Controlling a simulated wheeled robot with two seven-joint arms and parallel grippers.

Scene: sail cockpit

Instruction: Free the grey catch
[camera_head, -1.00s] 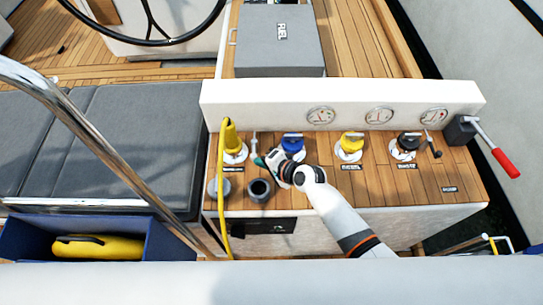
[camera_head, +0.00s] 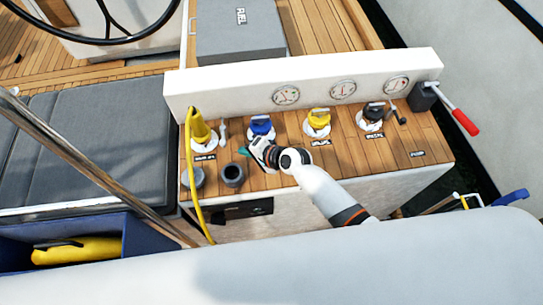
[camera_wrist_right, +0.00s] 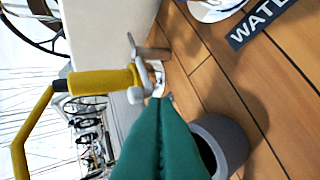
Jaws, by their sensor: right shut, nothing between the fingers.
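The grey catch (camera_wrist_right: 146,82) shows in the right wrist view as a small metal lever beside the yellow plug (camera_wrist_right: 105,80). In the head view the grey catch (camera_head: 223,131) stands upright just right of the yellow plug (camera_head: 200,132), whose yellow cable hangs over the console front. My right gripper (camera_head: 244,152) is shut and empty, right of the catch and below it in the picture. Its green fingers (camera_wrist_right: 163,112) point at the catch's foot in the wrist view; I cannot tell whether they touch. My left gripper is not in view.
Blue (camera_head: 261,127), yellow (camera_head: 318,120) and black (camera_head: 373,113) capped fittings line the wooden console top. A dark grey cup (camera_head: 232,175) stands close below my right gripper. A white gauge panel (camera_head: 230,97) rises behind. A red-handled lever (camera_head: 465,122) is at the right end.

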